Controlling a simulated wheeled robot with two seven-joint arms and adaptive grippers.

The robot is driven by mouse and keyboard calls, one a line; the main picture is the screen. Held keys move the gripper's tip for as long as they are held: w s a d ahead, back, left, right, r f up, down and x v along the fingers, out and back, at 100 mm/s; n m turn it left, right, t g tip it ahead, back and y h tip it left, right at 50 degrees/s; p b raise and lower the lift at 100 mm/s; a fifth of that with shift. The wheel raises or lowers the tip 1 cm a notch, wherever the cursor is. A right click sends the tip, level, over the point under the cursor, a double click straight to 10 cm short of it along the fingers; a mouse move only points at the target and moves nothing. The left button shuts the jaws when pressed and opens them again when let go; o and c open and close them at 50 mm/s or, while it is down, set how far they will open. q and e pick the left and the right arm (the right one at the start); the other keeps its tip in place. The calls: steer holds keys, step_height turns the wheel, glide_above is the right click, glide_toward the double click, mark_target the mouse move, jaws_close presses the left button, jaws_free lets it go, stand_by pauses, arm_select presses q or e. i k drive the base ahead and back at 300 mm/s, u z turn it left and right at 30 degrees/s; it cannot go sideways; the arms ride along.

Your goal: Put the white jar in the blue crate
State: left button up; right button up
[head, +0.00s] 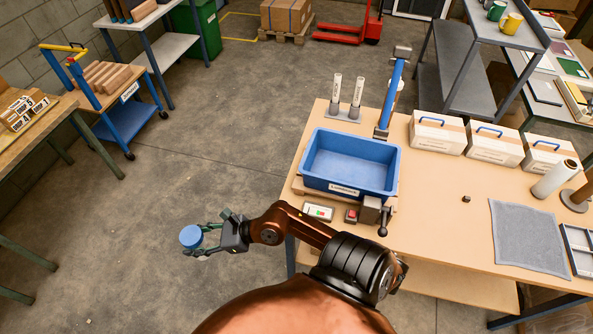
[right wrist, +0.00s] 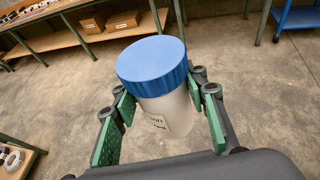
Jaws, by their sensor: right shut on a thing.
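The white jar (right wrist: 172,112) has a ribbed blue lid and a printed label. In the right wrist view it stands between green-padded fingers. My right gripper (head: 207,238) is shut on the jar, out over the floor to the left of the workbench. In the head view mostly the blue lid (head: 191,236) shows. The blue crate (head: 318,180) sits on the left part of the workbench, open at the top, with a label on its front. Its visible inside is empty. The gripper and jar are apart from the crate, to its lower left. My left gripper is not in view.
The workbench (head: 440,225) also carries two white tubes (head: 336,88) and a blue post (head: 391,92) behind the crate. A control box (head: 318,212) and a clamp-like part (head: 372,212) are in front. White boxes (head: 437,132) and a grey mat (head: 528,236) lie to the right.

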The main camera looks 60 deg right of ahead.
mark_target(342, 168)
steer(key=z, duration=1.55)
